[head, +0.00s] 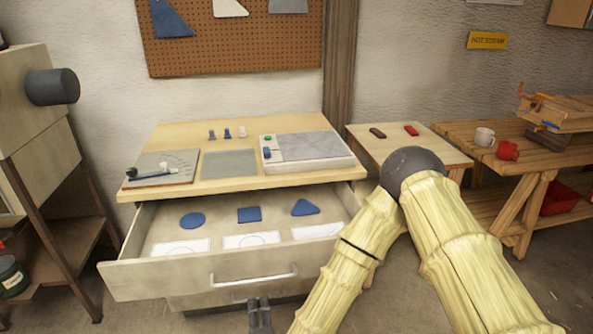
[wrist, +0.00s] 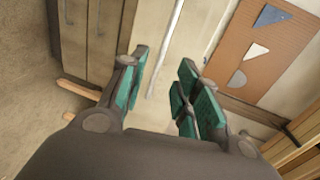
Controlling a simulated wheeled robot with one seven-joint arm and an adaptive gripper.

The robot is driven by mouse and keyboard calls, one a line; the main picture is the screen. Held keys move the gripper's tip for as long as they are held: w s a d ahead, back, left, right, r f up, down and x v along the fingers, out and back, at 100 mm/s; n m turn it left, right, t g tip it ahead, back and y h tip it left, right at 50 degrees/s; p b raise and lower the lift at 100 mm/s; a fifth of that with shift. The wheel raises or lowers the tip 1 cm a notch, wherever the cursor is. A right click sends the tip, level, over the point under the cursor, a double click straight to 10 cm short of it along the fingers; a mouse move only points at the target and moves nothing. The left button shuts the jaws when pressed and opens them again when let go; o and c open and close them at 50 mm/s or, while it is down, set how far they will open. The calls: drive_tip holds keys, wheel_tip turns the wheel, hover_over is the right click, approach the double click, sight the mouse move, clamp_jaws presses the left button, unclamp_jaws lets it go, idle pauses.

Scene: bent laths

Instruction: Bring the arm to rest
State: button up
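My arm (head: 462,250), in a pale bamboo-like cover with a dark elbow ball, fills the lower right of the head view. My gripper (head: 260,304) shows only in part at the bottom edge of that view, in front of the open drawer (head: 140,272). In the wrist view my gripper (wrist: 162,88) has its teal-padded fingers spread apart, with nothing between them. The wrist view is tilted and shows floor, cabinet fronts and the wall pegboard.
The drawer holds a blue disc (head: 192,220), square (head: 249,214) and triangle (head: 305,207) behind white outlined cards. The workbench (head: 217,132) stands above it. A side table (head: 438,146) and a bench with mugs (head: 485,137) are at right. A cabinet (head: 40,130) stands left.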

drive_tip(key=s+d+f+n+g+p, duration=0.1)
drive_tip(key=s+d+f+n+g, duration=0.35)
drive_tip(key=d+f, duration=0.35)
drive_tip(key=s+d+f+n+g, duration=0.3)
drive_tip(key=s+d+f+n, duration=0.2)
drive_tip(key=d+f, duration=0.3)
drive_tip(key=s+d+f+n+g+h, duration=0.1)
drive_tip(key=s+d+n+g+h, duration=0.1)
drive_tip(key=s+d, duration=0.5)
drive_tip(key=s+d+f+n+g+h+p, duration=0.1)
drive_tip(key=s+d+f+n+g+h, duration=0.1)
drive_tip(key=s+d+g, duration=0.3)
drive_tip(key=s+d+n, duration=0.1)
drive_tip(key=s+d, duration=0.2)
drive_tip(key=d, duration=0.4)
drive_tip(key=shift+s+d+f, duration=0.2)
drive_tip(key=shift+s+d, duration=0.05)
drive_tip(key=shift+d, duration=0.05)
drive_tip(key=shift+g, duration=0.25)
